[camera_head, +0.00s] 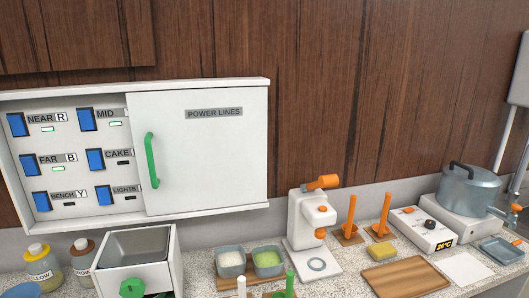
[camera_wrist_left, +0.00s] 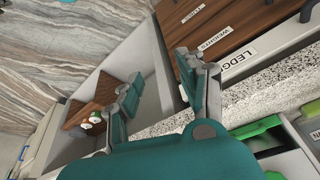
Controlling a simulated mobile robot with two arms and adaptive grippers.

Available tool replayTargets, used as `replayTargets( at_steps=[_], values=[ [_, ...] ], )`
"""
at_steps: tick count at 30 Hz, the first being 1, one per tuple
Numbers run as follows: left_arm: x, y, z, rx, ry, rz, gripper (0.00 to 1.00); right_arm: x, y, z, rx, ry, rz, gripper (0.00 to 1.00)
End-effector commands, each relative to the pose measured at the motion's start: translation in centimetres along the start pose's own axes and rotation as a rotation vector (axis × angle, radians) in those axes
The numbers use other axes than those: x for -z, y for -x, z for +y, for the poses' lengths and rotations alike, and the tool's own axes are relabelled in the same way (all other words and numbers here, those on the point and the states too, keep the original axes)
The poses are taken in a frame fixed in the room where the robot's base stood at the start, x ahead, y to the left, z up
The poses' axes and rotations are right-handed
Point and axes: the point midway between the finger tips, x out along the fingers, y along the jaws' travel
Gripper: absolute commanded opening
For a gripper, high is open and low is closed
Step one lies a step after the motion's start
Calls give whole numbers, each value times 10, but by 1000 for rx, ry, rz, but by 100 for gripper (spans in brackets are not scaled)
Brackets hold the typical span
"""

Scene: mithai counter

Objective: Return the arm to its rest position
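My left gripper (camera_wrist_left: 158,76) shows in the left wrist view, with its teal body at the bottom and its two fingers spread apart. Nothing is between the fingers. Beyond them is an open pale bin (camera_wrist_left: 72,135) with brown wooden pieces (camera_wrist_left: 98,95) inside. I cannot tell whether the fingers are inside the bin or above it. Neither gripper can be made out in the head view, and my right gripper appears in no view.
In the head view, a white panel box (camera_head: 200,150) labelled POWER LINES hangs on the wood wall. Below are a white dispenser (camera_head: 310,220), a steel pot (camera_head: 468,188) and a wooden board (camera_head: 405,278). Labelled drawers (camera_wrist_left: 225,40) are close to the gripper in the wrist view.

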Motion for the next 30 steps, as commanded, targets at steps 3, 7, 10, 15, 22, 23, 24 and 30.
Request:
replayTargets(
  at_steps=[3, 7, 10, 15, 22, 23, 24, 30],
  values=[
    [-16, -18, 5, -18, -11, -38, 40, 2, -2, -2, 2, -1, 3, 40],
    [-21, -54, 7, -20, -12, -51, 40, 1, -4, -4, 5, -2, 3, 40],
    [-27, -83, 9, -22, -13, -63, 40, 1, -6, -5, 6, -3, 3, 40],
    [-48, -144, 12, -26, -17, -89, 40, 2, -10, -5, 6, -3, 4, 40],
    [-114, -252, 19, -32, -26, -138, 40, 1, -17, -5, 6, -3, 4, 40],
    [-125, -265, 20, -33, -27, -146, 40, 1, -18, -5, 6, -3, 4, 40],
    [-141, -281, 21, -34, -29, -155, 40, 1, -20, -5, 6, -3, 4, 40],
    [-231, -342, 25, -39, -41, -200, 40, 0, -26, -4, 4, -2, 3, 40]
  ],
)
